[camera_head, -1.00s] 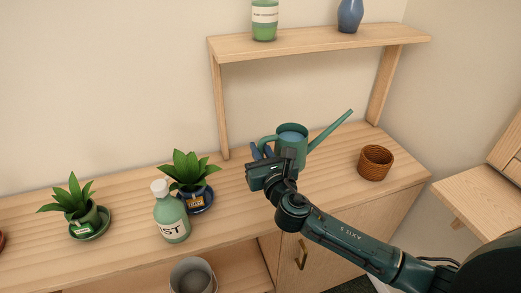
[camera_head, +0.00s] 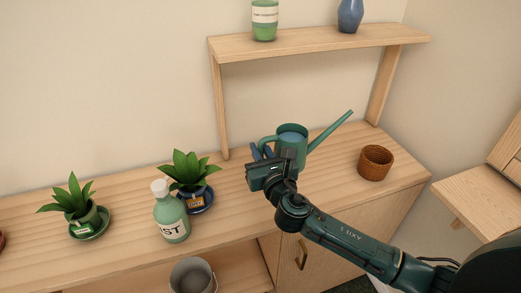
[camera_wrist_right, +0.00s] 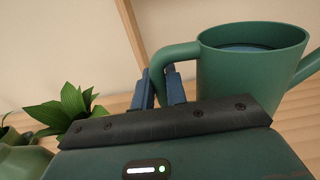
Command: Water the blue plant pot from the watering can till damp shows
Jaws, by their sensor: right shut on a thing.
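The green watering can (camera_head: 293,135) is upright at the counter's middle, its spout pointing right and up; bluish water shows inside. My right gripper (camera_head: 262,152) is shut on the can's handle, at its left side. In the right wrist view the gripper's fingers (camera_wrist_right: 162,88) are at the handle, beside the can's body (camera_wrist_right: 247,75). Whether the can's base touches the counter is hidden behind the gripper. The blue plant pot (camera_head: 197,199) with a leafy plant and a tag stands left of the gripper, partly behind a bottle. Its soil is hidden by leaves. My left gripper is not in view.
A pale green bottle (camera_head: 171,215) stands in front of the blue pot. A green-potted plant (camera_head: 83,216) is farther left. A raised shelf (camera_head: 320,41) spans above. A grey bucket (camera_head: 192,277) is below.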

